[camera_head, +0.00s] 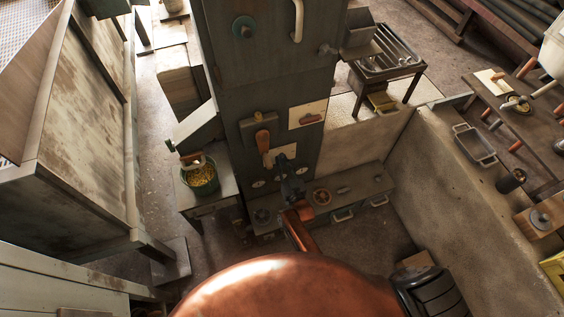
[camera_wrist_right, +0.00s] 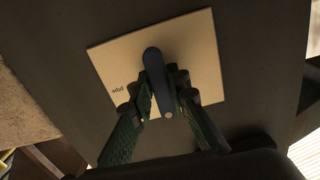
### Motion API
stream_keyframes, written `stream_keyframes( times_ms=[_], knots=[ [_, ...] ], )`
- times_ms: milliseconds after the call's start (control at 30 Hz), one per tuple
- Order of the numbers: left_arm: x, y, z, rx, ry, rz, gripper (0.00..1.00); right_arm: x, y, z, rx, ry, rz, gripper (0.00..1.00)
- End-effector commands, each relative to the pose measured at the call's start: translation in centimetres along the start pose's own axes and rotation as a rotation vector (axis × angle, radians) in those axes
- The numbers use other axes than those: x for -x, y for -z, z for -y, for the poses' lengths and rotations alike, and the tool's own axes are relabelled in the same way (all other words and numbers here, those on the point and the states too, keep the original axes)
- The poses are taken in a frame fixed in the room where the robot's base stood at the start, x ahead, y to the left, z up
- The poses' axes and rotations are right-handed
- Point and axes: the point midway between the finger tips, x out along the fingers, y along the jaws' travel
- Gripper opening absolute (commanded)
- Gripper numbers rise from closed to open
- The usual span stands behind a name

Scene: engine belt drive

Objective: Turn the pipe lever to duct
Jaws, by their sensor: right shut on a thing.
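The pipe lever (camera_wrist_right: 153,62) is a dark blue-grey, rounded bar on a cream plate (camera_wrist_right: 200,40) with the word "pipe" upside down in the wrist view. My right gripper (camera_wrist_right: 165,92) is shut on the lever, with a green-black finger on each side of it. In the head view my right gripper (camera_head: 286,165) reaches up to the front of the dark cabinet (camera_head: 270,85), in front of the small cream plate (camera_head: 272,158). It hides most of the lever there. No "duct" mark is readable. My left gripper is not in view.
A brown-handled lever (camera_head: 263,140) is just above left of my right gripper. Another cream plate (camera_head: 307,114) is above right. A low ledge (camera_head: 350,190) with handles runs below. A green bucket (camera_head: 201,178) stands left; a concrete wall (camera_head: 440,170) stands right.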

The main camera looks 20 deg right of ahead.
Motion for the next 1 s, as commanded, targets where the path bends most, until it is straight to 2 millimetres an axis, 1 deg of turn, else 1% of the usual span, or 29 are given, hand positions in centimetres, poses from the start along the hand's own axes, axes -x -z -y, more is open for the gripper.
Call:
stream_keyframes(
  times_ms=[200,567,600,833,1000],
  knots=[
    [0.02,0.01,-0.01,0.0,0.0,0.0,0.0,0.05,-0.08,0.05,0.033,0.0,0.001,0.0],
    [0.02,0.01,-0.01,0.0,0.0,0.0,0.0,0.04,-0.07,0.07,0.037,0.001,0.001,0.0],
    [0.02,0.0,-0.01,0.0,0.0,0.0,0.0,0.04,-0.07,0.07,0.036,0.001,0.001,0.16],
    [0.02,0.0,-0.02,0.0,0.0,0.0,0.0,0.02,-0.04,0.03,0.036,0.0,0.001,0.32],
    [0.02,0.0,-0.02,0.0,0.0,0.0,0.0,0.01,-0.01,0.01,0.036,0.0,0.0,0.32]
  ],
)
